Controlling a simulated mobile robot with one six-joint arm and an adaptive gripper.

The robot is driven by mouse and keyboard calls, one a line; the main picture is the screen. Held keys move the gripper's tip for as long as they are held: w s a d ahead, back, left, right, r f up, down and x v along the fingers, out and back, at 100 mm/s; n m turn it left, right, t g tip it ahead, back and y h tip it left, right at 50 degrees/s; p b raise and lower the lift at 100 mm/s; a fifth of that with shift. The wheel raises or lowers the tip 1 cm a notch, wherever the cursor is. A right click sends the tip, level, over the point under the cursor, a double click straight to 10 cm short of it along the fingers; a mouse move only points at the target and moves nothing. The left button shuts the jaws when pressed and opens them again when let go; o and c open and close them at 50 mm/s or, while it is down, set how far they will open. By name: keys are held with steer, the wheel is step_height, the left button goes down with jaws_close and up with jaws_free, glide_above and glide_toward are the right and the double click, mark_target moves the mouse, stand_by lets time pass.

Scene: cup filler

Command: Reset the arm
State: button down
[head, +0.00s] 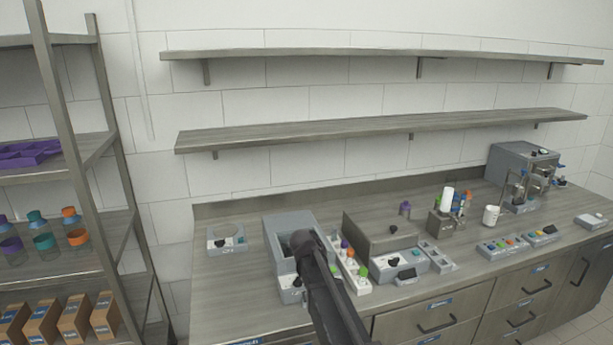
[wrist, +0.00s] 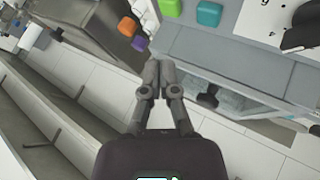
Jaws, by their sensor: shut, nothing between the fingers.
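My arm reaches up from the bottom middle of the head view over the counter (head: 225,300); its dark links hide part of the grey open-topped machine (head: 290,225) behind it. My gripper (wrist: 158,66) shows in the wrist view with its two fingertips together and nothing between them. In the wrist view the gripper is in front of the grey machine's edge (wrist: 225,75); I cannot tell whether they touch. In the head view my gripper's fingers cannot be made out.
A boxy metal machine (head: 375,235) stands right of the arm, with a strip of coloured caps (head: 349,262) between. Two empty shelves (head: 380,128) are on the wall.

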steer(key=s+d+f+g+y, duration=0.1)
steer(key=s+d+g, duration=0.1)
steer(key=s, duration=0.8)
steer(key=s+d+f+m+g+y, duration=0.1)
steer(key=s+d, duration=0.3)
steer(key=s, duration=0.6)
steer(key=s+d+f+m+g+y, duration=0.1)
steer(key=s+d+f+g+y, duration=0.2)
steer(key=s, duration=0.8)
steer(key=shift+d+g, duration=0.6)
steer(key=shift+s, duration=0.1)
